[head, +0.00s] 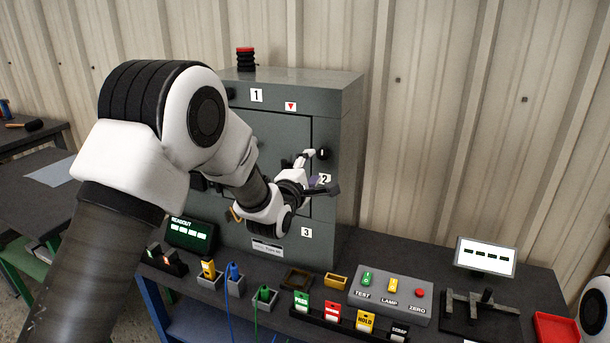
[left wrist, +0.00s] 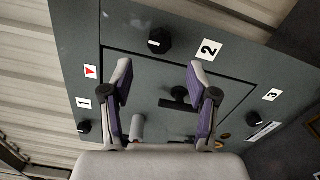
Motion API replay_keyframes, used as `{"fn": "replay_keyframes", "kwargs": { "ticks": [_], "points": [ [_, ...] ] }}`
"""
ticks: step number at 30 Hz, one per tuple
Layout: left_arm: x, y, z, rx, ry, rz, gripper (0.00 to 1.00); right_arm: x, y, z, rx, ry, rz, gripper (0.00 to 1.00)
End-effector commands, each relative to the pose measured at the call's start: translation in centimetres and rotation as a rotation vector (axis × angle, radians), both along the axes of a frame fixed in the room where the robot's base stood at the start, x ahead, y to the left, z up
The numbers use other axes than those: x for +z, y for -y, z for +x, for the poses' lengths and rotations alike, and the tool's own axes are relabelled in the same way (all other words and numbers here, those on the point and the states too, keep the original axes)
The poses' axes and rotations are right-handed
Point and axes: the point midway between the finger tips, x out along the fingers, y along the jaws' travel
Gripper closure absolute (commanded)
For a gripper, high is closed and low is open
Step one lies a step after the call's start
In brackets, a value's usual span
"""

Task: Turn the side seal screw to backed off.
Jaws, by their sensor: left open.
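The grey enclosure (head: 345,110) stands on the bench with its door facing me. A black screw knob (head: 323,153) sits on the right side of its front, above label 2; it also shows in the left wrist view (left wrist: 159,41). It has a small white mark. Another black knob (head: 231,93) is by label 1, also in the left wrist view (left wrist: 84,126). My left gripper (head: 318,172) is open in front of the enclosure near label 2. In the left wrist view its fingers (left wrist: 158,67) are spread and empty, with the label 2 knob beyond the tips. My right gripper is not in view.
A black T-shaped handle (left wrist: 180,100) is on the door. Below stand a readout (head: 190,235), several coloured plugs, a control box (head: 390,297) and tags. A tilted display (head: 485,256) and red tray (head: 556,328) are at right. My left arm hides part of the enclosure.

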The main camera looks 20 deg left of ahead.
Motion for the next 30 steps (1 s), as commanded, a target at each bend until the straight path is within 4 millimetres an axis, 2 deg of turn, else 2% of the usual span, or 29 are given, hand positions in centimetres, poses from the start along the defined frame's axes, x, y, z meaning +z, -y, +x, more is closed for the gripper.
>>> {"fn": "replay_keyframes", "kwargs": {
  "ticks": [3,7,20,22,23,26,29,30],
  "points": [
    [0.0,-0.1,-2.7,0.001,-0.002,0.0,0.41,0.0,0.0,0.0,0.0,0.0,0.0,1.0],
    [0.0,-0.1,-4.3,0.0,0.0,0.0,0.41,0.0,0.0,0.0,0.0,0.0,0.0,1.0],
    [0.0,-0.2,-4.6,0.0,0.0,0.0,0.41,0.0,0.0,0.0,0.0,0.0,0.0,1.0],
    [-0.5,-0.2,-4.6,0.0,-0.008,0.0,0.41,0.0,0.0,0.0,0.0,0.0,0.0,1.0],
    [-1.1,-0.2,-4.7,0.0,-0.017,0.0,0.41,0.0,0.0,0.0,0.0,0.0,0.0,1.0],
    [-5.5,-0.2,-4.9,0.001,-0.09,-0.002,0.41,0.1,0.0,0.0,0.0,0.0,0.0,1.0],
    [-13.0,-0.4,-6.8,0.005,-0.226,-0.004,0.41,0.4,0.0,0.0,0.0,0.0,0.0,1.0],
    [-16.4,-0.5,-8.2,0.008,-0.295,-0.006,0.41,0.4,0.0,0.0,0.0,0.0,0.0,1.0]
  ]
}}
